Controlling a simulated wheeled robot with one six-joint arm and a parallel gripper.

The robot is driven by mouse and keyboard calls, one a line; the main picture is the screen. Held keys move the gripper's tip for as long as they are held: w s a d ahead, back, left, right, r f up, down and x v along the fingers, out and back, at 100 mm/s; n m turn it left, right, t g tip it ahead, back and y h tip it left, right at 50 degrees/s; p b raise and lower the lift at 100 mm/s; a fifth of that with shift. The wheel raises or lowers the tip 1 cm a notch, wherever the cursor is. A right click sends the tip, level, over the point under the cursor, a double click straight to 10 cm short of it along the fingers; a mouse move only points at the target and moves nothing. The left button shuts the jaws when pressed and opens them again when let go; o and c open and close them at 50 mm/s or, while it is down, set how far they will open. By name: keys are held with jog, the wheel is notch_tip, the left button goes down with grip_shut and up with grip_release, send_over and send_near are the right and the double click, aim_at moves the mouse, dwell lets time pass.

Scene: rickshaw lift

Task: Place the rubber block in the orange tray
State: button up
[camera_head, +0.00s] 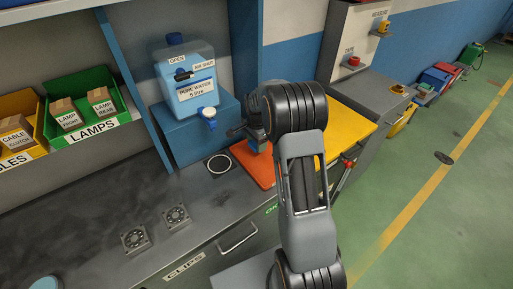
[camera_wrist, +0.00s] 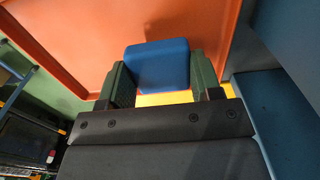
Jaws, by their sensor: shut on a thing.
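The orange tray (camera_head: 252,165) lies on the bench beside the blue stand, partly hidden by my arm in the head view. In the wrist view, its orange surface (camera_wrist: 85,25) fills the upper middle. A blue block (camera_wrist: 158,65), likely the rubber block, sits between the green-padded fingers of my gripper (camera_wrist: 162,77). My gripper is shut on it. In the head view my gripper (camera_head: 256,137) is over the back of the tray, mostly hidden by my arm. I cannot tell whether the block touches the tray.
A water container (camera_head: 187,80) stands on a blue stand (camera_head: 190,125) left of the tray. A yellow panel (camera_head: 345,122) lies to the right.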

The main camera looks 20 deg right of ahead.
jog(key=shift+f, duration=1.7)
jog(key=shift+f, duration=0.1)
jog(key=o, duration=0.9)
notch_tip(320, 180, up, 12)
jog(key=shift+s+b, duration=0.1)
jog(key=shift+b, duration=0.65)
jog(key=s+a+r+n+t, duration=0.1)
jog(key=s+a+r+n, duration=0.25)
jog(key=s, duration=0.25)
jog(key=s+a+r+n+t, duration=0.1)
jog(key=s+a+r+n, duration=0.2)
jog(key=s+r+n, duration=0.15)
jog(key=s+a+n, duration=0.1)
jog(key=s+n, duration=0.1)
jog(key=s, duration=0.2)
jog(key=s+a+f+n+t, duration=0.1)
jog(key=s+n, duration=0.2)
jog(key=s, duration=0.1)
jog(key=s+a+f+n+t, duration=0.1)
jog(key=s+a+n, duration=0.1)
jog(key=s, duration=0.2)
jog(key=shift+s+n, duration=0.15)
jog(key=shift+n, duration=0.25)
